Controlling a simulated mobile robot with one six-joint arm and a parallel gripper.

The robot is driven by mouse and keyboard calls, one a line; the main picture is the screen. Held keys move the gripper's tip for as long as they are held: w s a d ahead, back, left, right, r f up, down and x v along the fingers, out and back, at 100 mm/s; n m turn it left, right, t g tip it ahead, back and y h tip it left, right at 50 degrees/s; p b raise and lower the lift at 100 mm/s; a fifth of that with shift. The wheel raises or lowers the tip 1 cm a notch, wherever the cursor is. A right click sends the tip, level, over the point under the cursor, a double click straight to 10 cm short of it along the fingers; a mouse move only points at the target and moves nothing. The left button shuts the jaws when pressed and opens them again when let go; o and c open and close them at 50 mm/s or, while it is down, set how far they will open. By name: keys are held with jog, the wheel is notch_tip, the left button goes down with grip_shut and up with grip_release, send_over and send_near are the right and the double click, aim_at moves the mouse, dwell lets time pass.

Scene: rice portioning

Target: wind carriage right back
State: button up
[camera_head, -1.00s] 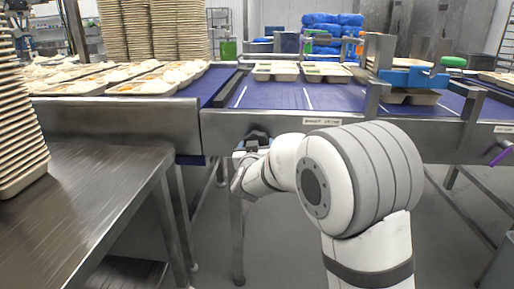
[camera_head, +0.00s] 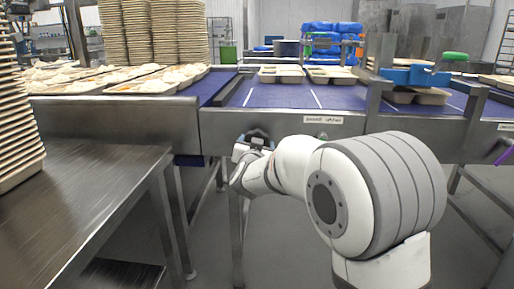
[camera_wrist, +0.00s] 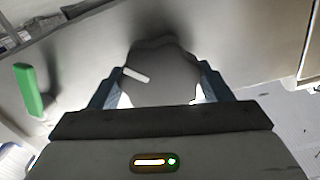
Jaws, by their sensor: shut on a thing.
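A dark grey rounded knob (camera_wrist: 175,62) with a white mark on its face sits between the fingers of my gripper (camera_wrist: 158,85) in the wrist view. The fingers close on it from both sides. In the head view my gripper (camera_head: 257,140) is low at the conveyor's front panel, left of a white label; the knob cannot be made out clearly there. A blue carriage-like part (camera_head: 415,76) with a green knob (camera_head: 454,56) sits over the belt at the right, behind a metal post. Whether the held knob drives it cannot be seen.
Pale trays (camera_head: 281,75) stand on the blue belt (camera_head: 290,96). Filled trays (camera_head: 150,84) are on the left conveyor. A steel table (camera_head: 80,190) and a stack of trays (camera_head: 15,130) stand at the left. A green handle (camera_wrist: 28,90) shows in the wrist view.

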jog(key=shift+m, duration=1.1)
jog(key=shift+m, duration=1.6)
jog(key=m, duration=0.3)
jog(key=o, duration=1.1)
jog(key=shift+c, duration=0.2)
